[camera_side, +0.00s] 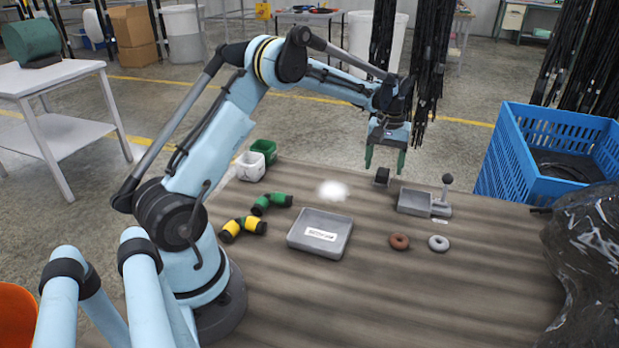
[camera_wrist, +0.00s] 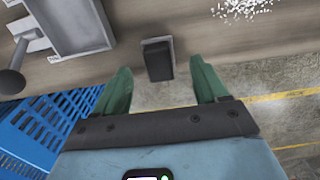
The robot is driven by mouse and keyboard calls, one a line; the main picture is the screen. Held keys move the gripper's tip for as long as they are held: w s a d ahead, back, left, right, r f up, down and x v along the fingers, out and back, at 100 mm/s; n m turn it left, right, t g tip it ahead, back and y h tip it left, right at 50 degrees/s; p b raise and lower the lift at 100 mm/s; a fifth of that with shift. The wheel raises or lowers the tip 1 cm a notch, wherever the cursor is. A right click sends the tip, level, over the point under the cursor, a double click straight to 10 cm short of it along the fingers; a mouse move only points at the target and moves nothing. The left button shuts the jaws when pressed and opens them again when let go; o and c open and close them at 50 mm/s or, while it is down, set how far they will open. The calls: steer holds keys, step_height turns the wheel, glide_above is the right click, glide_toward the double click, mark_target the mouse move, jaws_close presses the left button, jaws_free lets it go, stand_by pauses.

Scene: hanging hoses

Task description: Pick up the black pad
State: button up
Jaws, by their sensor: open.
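The black pad (camera_side: 382,177) is a small dark block on the wooden table near its far edge. In the wrist view the black pad (camera_wrist: 158,60) lies between and just beyond my two green fingertips. My gripper (camera_side: 385,161) is open and empty, pointing down close above the pad. In the wrist view my gripper (camera_wrist: 160,78) has a finger on each side of the pad, with a gap on both sides. I cannot tell the exact height of the fingertips over the pad.
A grey tray with a lever (camera_side: 414,201) stands right of the pad. Another grey tray (camera_side: 320,233), a brown ring (camera_side: 399,241), a grey ring (camera_side: 438,243) and a white granule pile (camera_side: 333,190) lie nearer. A blue crate (camera_side: 546,155) stands at the right. Black hoses (camera_side: 432,60) hang behind.

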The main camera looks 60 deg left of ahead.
mark_target(383, 172)
step_height(383, 172, down, 3)
steer(key=shift+f, duration=0.2)
steer(key=c, duration=1.1)
